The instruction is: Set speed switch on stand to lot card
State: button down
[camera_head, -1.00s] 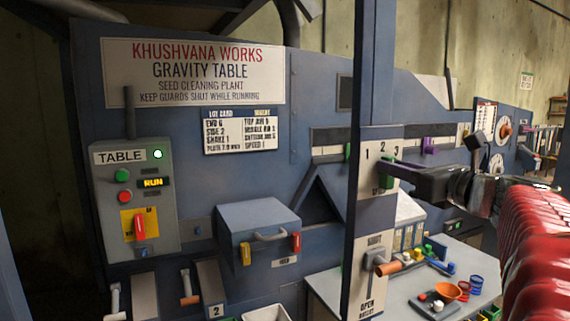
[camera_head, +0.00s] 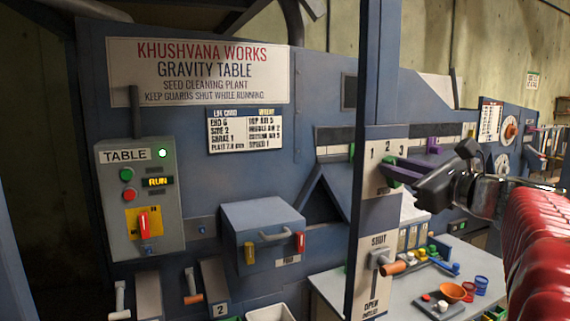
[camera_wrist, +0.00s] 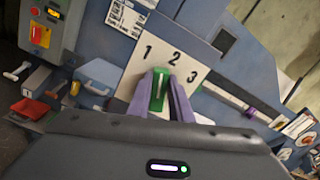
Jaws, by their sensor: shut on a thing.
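The speed switch plate (camera_head: 380,150), a pale plate marked 1, 2 and 3, is on the blue upright stand (camera_head: 367,75). Its green knob (camera_wrist: 158,88) has a white pointer line. My gripper (camera_head: 395,178) is shut on this knob, with a purple finger on each side in the wrist view (camera_wrist: 162,92). The pointer leans roughly upward, towards the 1 and 2 side; its exact mark is hard to tell. The lot card (camera_head: 244,129) is on the blue machine panel at left. Its last line appears to read SPEED 1.
The TABLE control box (camera_head: 139,200) shows RUN and a green light.

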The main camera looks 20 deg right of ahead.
jog(key=n, duration=0.5)
jog(key=shift+a+f, duration=0.25)
jog(key=shift+a, duration=0.1)
jog(key=c, duration=1.6)
grip_release()
jog(key=shift+s, duration=0.15)
jog(key=shift+s+d, duration=0.15)
jog(key=shift+s, duration=6.65)
